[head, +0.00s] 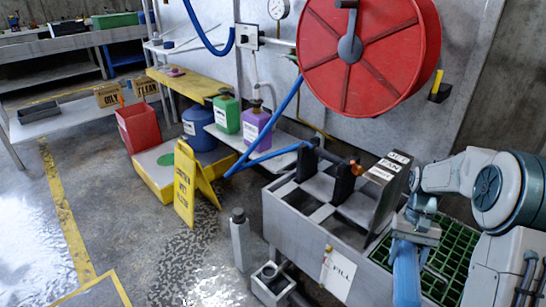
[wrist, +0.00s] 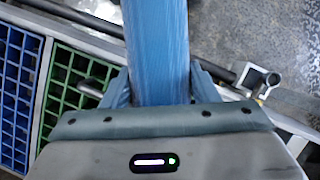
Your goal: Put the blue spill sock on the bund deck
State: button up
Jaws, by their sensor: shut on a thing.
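My gripper (head: 414,232) is shut on the blue spill sock (head: 407,276), which hangs down from it at the lower right of the head view. In the wrist view the sock (wrist: 158,45) runs between the two fingers (wrist: 158,90) and out past the top edge. No label marks the bund deck. A green grating (head: 452,262) lies beside and behind the sock in the head view. The wrist view shows this green grating (wrist: 76,78) and a blue grating (wrist: 14,85) to the left of the sock. A low yellow platform (head: 158,190) stands farther away at left.
A yellow wet-floor sign (head: 184,190), a red bin (head: 138,125) and labelled jugs (head: 255,125) are farther left. A red hose reel (head: 365,70) hangs on the wall. Open wet floor lies at left.

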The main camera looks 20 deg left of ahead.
aim_at(151, 168)
jog(key=k, duration=0.2)
jog(key=u, duration=1.6)
jog(key=i, duration=1.05)
jog(key=u, duration=1)
jog(key=i, duration=2.7)
jog(key=z, duration=1.05)
jog(key=i, duration=1.3)
jog(key=z, duration=0.9)
